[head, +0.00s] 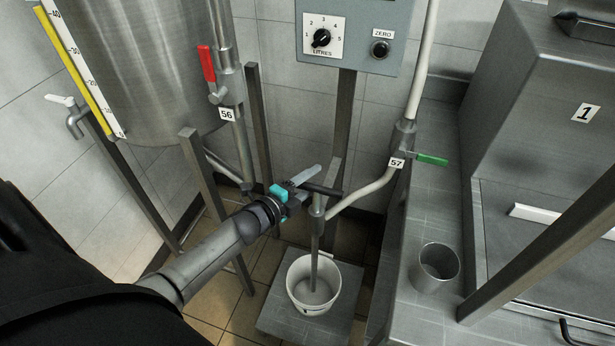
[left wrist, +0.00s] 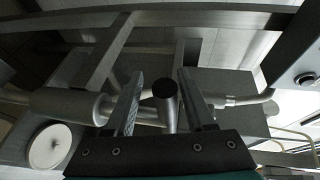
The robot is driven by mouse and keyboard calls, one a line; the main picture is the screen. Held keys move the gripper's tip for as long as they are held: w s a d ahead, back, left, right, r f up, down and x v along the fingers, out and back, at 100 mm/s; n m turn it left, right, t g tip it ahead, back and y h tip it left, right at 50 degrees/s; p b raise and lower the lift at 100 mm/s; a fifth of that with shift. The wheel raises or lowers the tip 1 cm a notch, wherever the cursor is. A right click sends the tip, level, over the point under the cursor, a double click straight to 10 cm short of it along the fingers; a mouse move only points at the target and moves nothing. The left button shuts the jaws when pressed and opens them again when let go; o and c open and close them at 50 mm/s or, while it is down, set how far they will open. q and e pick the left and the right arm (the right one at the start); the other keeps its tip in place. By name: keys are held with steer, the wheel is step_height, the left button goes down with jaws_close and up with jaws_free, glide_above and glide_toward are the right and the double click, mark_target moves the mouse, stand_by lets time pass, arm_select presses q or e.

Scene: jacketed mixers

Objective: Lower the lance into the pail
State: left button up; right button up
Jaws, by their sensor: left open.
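The lance (head: 316,240) is a grey upright pipe, joined at its top to a pale hose. In the head view its lower end appears inside the white pail (head: 298,296); how deep it reaches is hard to tell. A dark bar handle (head: 322,188) sticks out sideways from its top. My left gripper (head: 303,187) is at the handle's left end, jaws open. In the left wrist view the handle's dark round end (left wrist: 163,90) lies between the two open fingers (left wrist: 162,103), with gaps on both sides. My right gripper is not in view.
The pail stands on a grey platform (head: 275,317). Left is a steel tank (head: 150,70) on legs with a red-handled valve (head: 207,65). A control box (head: 355,30) is behind. A green-handled valve (head: 432,160) and a steel cup (head: 436,268) are at right.

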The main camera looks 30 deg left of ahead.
arm_select(q)
steer(key=p+v, duration=0.2)
steer(key=v, duration=1.3)
steer(key=shift+s+a+f, duration=0.1)
steer(key=shift+s, duration=0.05)
steer(key=s+d+f+n+g+y, duration=0.1)
steer(key=s+f+n+g+y, duration=0.25)
steer(key=f, duration=0.65)
steer(key=s+d+f+n+g+h, duration=0.1)
steer(key=s+f+n+g, duration=0.1)
steer(key=s+f+n, duration=0.6)
steer(key=s+d+f+n+g, duration=0.2)
steer(key=s+d+f+g, duration=0.2)
steer(key=s+f, duration=0.4)
steer(key=s+d+f+n+g, duration=0.3)
steer(key=s+d+f+g, duration=0.2)
steer(key=s+f, duration=0.3)
steer(key=shift+s, duration=0.75)
